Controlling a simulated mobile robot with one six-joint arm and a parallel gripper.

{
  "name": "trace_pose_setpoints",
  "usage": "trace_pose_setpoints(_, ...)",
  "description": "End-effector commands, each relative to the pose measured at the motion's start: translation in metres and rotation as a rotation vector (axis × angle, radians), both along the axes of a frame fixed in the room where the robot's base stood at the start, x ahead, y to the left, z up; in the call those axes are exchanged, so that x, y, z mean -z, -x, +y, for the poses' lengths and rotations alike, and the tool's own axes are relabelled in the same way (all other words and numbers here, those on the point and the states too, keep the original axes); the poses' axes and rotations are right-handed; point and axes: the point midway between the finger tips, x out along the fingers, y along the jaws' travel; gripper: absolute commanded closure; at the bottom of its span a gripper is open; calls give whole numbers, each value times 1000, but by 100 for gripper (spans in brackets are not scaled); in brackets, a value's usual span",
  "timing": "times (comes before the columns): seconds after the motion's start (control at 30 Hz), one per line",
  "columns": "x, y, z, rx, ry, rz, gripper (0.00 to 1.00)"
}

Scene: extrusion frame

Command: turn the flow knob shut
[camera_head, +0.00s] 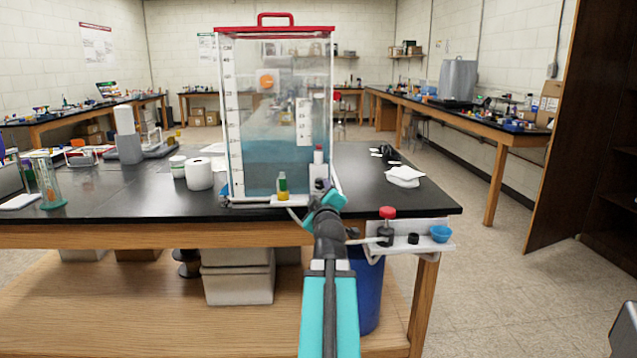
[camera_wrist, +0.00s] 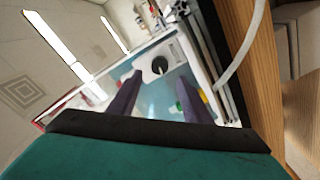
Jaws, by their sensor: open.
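A round black knob (camera_wrist: 160,66) with a pale line across it sits on a white plate on the clear tank, seen beyond my fingers in the wrist view. In the head view, a small dark part on a white mount (camera_head: 320,185), likely this knob, is at the tank's lower right front. My gripper (camera_wrist: 160,88) is open, with one dark finger to each side below the knob and nothing between them. In the head view my gripper (camera_head: 325,196) is in front of the tank's lower right corner. Contact with the knob cannot be told.
The tank (camera_head: 268,165) of blue liquid stands on the black bench (camera_head: 420,205). A yellow-and-green part (camera_head: 283,187) is left of my gripper. A blue bin (camera_head: 368,290) stands below.

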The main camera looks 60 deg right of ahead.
Motion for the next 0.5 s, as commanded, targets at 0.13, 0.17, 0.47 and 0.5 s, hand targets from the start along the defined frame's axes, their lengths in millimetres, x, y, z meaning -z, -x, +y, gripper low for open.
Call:
trace_pose_setpoints(0.13,-3,-1,-1,1,-2,0,55)
trace_pose_setpoints(0.17,-2,-1,-2,1,-2,0,55)
trace_pose_setpoints(0.47,-2,-2,-4,7,-4,0,55)
trace_pose_setpoints(0.5,-2,-2,-5,8,-3,0,55)
